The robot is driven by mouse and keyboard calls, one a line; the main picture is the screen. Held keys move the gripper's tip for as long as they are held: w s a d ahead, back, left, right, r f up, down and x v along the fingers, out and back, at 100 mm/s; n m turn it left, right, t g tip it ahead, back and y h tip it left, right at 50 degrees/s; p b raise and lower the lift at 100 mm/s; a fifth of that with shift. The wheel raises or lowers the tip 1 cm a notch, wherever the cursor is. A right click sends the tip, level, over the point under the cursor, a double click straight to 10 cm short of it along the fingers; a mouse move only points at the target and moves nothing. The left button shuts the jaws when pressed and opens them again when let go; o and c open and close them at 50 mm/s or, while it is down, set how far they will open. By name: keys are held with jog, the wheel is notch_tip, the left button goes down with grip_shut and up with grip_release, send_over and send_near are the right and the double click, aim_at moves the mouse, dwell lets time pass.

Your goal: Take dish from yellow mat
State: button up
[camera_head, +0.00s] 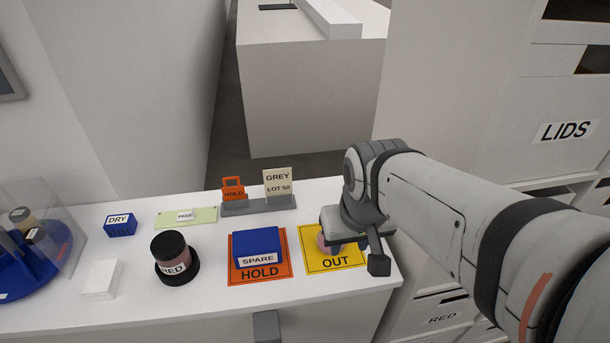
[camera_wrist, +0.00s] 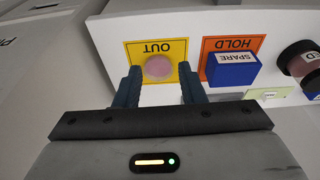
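The yellow mat (camera_head: 314,261) marked OUT lies at the right end of the white counter. It also shows in the wrist view (camera_wrist: 180,48). A small round pinkish dish (camera_wrist: 158,67) sits on this mat. In the head view the dish (camera_head: 323,243) is mostly hidden behind my gripper. My gripper (camera_head: 349,247) is above the mat, pointing down. In the wrist view its two dark fingers (camera_wrist: 161,82) are spread apart, with the dish showing between and beyond their tips. Nothing is held between them.
Left of the mat, a blue SPARE box (camera_head: 257,244) sits on the orange HOLD mat (camera_head: 236,273). A RED jar (camera_head: 172,252) stands farther left. A grey stand (camera_head: 255,206) with HOLD and GREY signs is behind. The counter's right edge is close to the yellow mat.

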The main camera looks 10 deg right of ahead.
jog(key=shift+o, duration=1.4)
jog(key=shift+w+d, duration=0.15)
jog(key=o, duration=0.5)
jog(key=shift+n+g, duration=0.4)
jog(key=shift+g, duration=0.1)
jog(key=w, duration=0.1)
jog(key=w+f, duration=0.1)
jog(key=w, duration=0.1)
jog(key=w+d+p, duration=0.1)
jog(key=w, duration=0.1)
jog(key=shift+w+f, duration=0.15)
jog(key=shift+f, duration=0.1)
jog(key=shift+c, duration=0.2)
jog(key=o, duration=0.5)
jog(key=shift+n+g, duration=0.7)
jog(key=shift+g, duration=0.1)
jog(key=w+f, duration=0.4)
jog(key=w, duration=0.1)
jog(key=w+f+p, duration=0.1)
jog(key=w+f, duration=0.1)
jog(key=w, duration=0.1)
jog(key=shift+a, duration=0.15)
jog(key=shift+w+f, duration=0.25)
jog(key=shift+f, duration=0.1)
jog(key=shift+d+f, duration=0.2)
jog(key=shift+f, duration=3.7)
